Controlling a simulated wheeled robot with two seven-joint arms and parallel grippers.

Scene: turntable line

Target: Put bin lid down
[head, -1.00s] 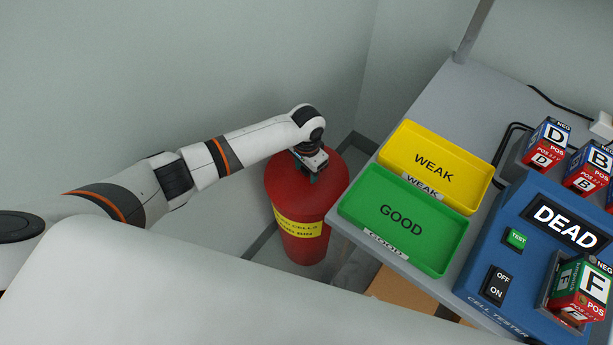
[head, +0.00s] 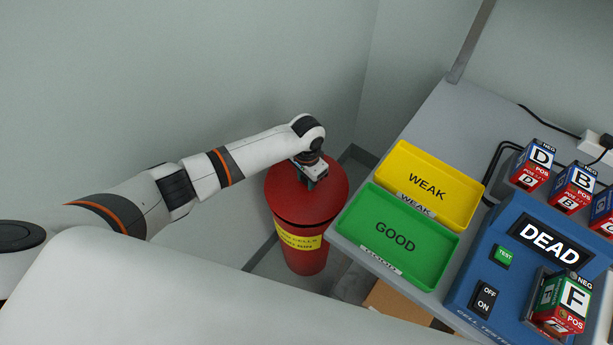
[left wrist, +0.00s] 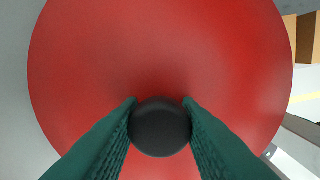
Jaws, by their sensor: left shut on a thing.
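The red bin (head: 304,262) stands on the floor left of the bench, with a yellow label around its upper side. Its round red lid (head: 285,198) is over the mouth, and a dark line shows under the lid's front edge. I cannot tell how far apart lid and rim are. My left gripper (head: 309,182) points down at the lid's middle. In the left wrist view it is shut on the lid's black knob (left wrist: 160,127), with a green finger on each side and the red lid (left wrist: 160,50) spread behind. My right gripper is out of view.
The bench to the right holds a yellow WEAK tray (head: 466,212), a green GOOD tray (head: 440,268) and a blue cell tester (head: 515,285) reading DEAD. Labelled cells D (head: 536,165), B (head: 574,188) and F (head: 562,302) stand there. The tray edge is close to the bin.

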